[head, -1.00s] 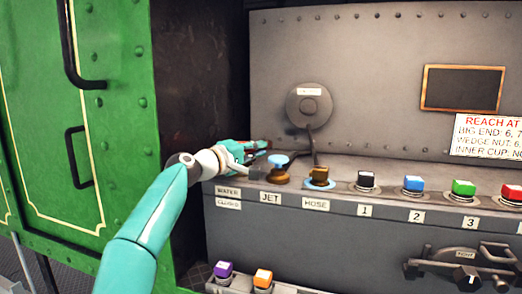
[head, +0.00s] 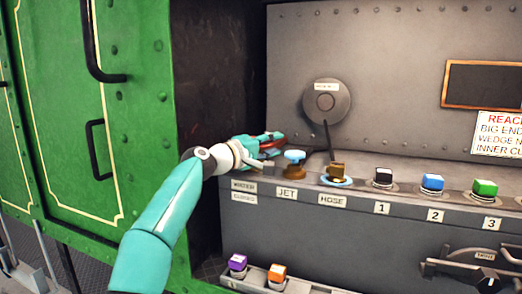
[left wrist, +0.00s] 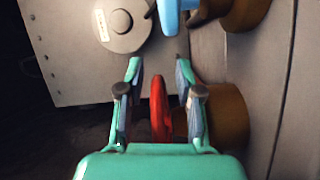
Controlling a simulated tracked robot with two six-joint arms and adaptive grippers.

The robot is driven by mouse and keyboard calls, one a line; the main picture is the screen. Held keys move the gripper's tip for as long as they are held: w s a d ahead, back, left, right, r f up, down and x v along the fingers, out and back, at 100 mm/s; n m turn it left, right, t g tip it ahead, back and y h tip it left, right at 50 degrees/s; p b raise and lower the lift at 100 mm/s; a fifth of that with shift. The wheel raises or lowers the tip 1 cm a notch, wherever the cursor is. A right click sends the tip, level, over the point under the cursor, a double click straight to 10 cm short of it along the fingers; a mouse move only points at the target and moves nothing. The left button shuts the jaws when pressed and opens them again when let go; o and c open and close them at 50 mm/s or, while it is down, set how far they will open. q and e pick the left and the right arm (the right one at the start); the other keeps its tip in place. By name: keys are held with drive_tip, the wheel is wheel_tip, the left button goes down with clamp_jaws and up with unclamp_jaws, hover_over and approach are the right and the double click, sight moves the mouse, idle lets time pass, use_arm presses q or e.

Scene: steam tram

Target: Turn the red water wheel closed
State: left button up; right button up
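The red water wheel (left wrist: 158,108) stands edge-on between the fingers of my left gripper (left wrist: 158,85) in the left wrist view. A gap shows on both sides of the wheel, so the fingers are open around it. Its brown base (left wrist: 222,116) sits on the panel side. In the head view my left gripper (head: 268,141) is at the left end of the control ledge, and only a bit of the red wheel (head: 270,146) shows, the rest hidden by the fingers. Below it are two small labels (head: 243,192), reading WATER and apparently CLOSED. My right gripper is not in view.
The blue-topped JET valve (head: 294,160) is just right of my left gripper. The HOSE valve (head: 336,174) and black, blue and green buttons (head: 485,189) follow along the ledge. A round grey disc (head: 326,101) is behind. A green cabinet (head: 130,110) stands left.

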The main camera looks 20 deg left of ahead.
use_arm(q)
drive_tip(key=shift+s, duration=0.15)
drive_tip(key=shift+s+a+r, duration=0.1)
drive_tip(key=shift+s+a, duration=0.2)
drive_tip(key=shift+s, duration=0.1)
drive_tip(key=v, duration=1)
drive_tip(key=shift+s+f, duration=0.2)
drive_tip(key=shift+s, duration=0.1)
drive_tip(key=shift+a, duration=0.1)
